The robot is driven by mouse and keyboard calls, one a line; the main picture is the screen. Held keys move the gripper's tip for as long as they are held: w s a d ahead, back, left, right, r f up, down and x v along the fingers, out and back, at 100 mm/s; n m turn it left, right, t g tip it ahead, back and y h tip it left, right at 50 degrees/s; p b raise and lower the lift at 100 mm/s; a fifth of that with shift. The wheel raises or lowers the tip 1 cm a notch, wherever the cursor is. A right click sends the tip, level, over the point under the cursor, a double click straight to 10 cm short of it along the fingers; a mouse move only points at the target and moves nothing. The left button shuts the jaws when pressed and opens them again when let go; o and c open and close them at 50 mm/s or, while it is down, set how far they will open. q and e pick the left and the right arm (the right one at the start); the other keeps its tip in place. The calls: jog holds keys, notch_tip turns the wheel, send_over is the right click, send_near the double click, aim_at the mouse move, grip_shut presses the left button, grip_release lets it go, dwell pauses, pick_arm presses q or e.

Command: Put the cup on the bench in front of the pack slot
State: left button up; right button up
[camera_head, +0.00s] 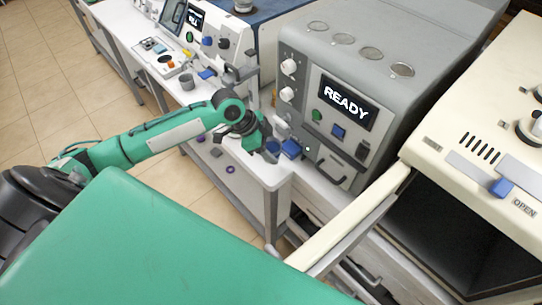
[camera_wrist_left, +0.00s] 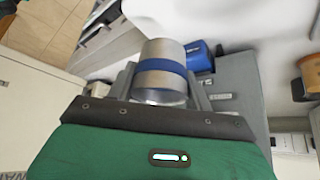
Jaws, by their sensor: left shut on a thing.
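The cup (camera_wrist_left: 163,72) is a shiny metal cylinder with a blue band, seen in the left wrist view. My left gripper (camera_wrist_left: 163,92) is shut on it, with a finger on each side. In the head view, my left gripper (camera_head: 268,150) is over the bench (camera_head: 262,172), by its front corner and in front of the grey READY machine (camera_head: 345,105). The cup is small and mostly hidden there. I cannot tell whether it touches the bench. The pack slot cannot be told apart. My right gripper is not in view.
A blue block (camera_head: 291,148) lies on the bench right beside my left gripper. Another grey cup (camera_head: 187,83) stands farther left by the blue-topped machine. A cream machine marked OPEN (camera_head: 470,150) has a dark opening at right. Tiled floor lies left.

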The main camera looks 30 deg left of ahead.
pick_arm(q)
jog(key=shift+f, duration=0.75)
notch_tip(320, 180, down, 4)
jog(key=shift+p, duration=0.65)
jog(key=shift+f, duration=0.15)
jog(key=shift+f, duration=0.1)
jog(key=o, duration=1)
jog(key=shift+o, duration=0.2)
